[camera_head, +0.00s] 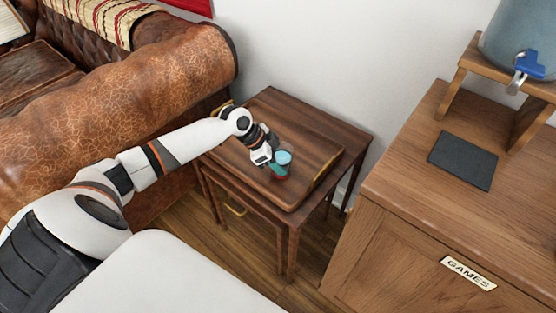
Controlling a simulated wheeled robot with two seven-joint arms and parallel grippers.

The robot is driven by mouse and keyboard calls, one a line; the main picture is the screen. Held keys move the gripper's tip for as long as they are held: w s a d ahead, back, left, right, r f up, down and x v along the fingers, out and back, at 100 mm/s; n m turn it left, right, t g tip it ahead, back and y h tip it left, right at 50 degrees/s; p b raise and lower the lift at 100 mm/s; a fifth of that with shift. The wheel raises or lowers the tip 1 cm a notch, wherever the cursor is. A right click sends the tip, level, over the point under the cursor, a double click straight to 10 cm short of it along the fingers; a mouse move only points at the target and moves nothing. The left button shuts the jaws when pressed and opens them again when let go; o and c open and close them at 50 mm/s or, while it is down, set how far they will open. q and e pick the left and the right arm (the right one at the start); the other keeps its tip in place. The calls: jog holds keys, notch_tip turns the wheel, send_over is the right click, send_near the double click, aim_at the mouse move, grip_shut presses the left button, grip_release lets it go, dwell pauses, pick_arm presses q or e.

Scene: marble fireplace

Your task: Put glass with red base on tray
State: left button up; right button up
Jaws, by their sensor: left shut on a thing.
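The glass with red base (281,166) is a small teal-blue glass with a reddish bottom. My left gripper (270,158) is shut on it from the left side. The glass looks upright over the wooden tray (285,110), towards its front edge. I cannot tell whether its base touches the tray or is slightly above it. The tray is dark wood with brass-coloured handles and lies on a small wooden side table (352,140). My right gripper is not in view.
A brown leather sofa (140,100) stands to the left of the table. A wooden cabinet (400,210) marked GAMES stands to the right, with a dark mat (463,160) and a water dispenser (520,45) on a wooden stand. The rest of the tray is clear.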

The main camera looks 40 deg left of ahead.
pick_arm(q)
jog(key=o, duration=1.3)
jog(key=shift+s+a+r, duration=0.1)
jog(key=shift+a+r, duration=0.05)
jog(key=shift+r, duration=0.15)
jog(key=p+v, duration=0.2)
jog(key=v, duration=0.9)
jog(key=shift+r, duration=0.2)
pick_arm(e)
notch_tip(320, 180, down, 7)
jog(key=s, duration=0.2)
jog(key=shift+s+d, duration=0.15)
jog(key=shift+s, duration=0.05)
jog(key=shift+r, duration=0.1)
